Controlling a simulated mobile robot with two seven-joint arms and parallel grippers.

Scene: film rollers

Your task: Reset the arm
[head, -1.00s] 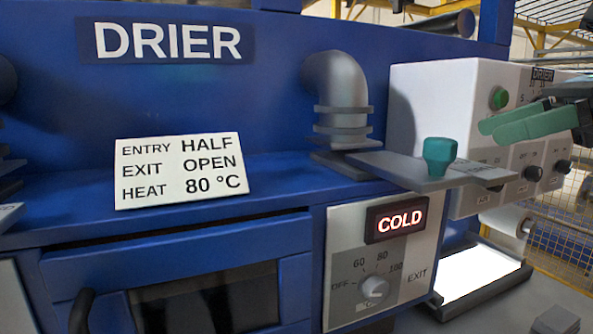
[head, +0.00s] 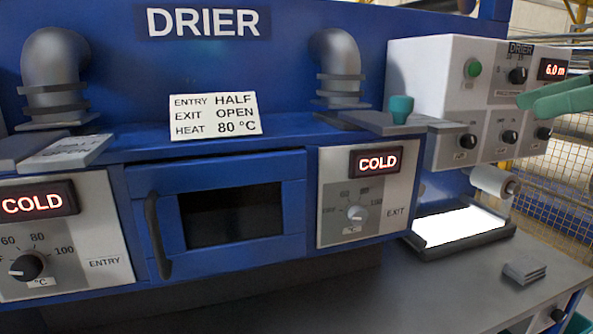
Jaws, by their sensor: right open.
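My right gripper (head: 560,98) shows at the right edge of the head view. Its green fingers are apart and empty, in front of the white control box (head: 450,85). The rest of that arm is out of the frame. The nearest handle is the green knob (head: 401,108) on the grey slide plate by the exit pipe, to the left of the gripper and apart from it. My left gripper is not in view.
The blue drier (head: 215,207) fills the left and middle, with a door handle (head: 157,235) and a sign card (head: 215,115). A lit white panel (head: 460,226) and a small grey stack (head: 524,273) are at the right. The bench front is mostly clear.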

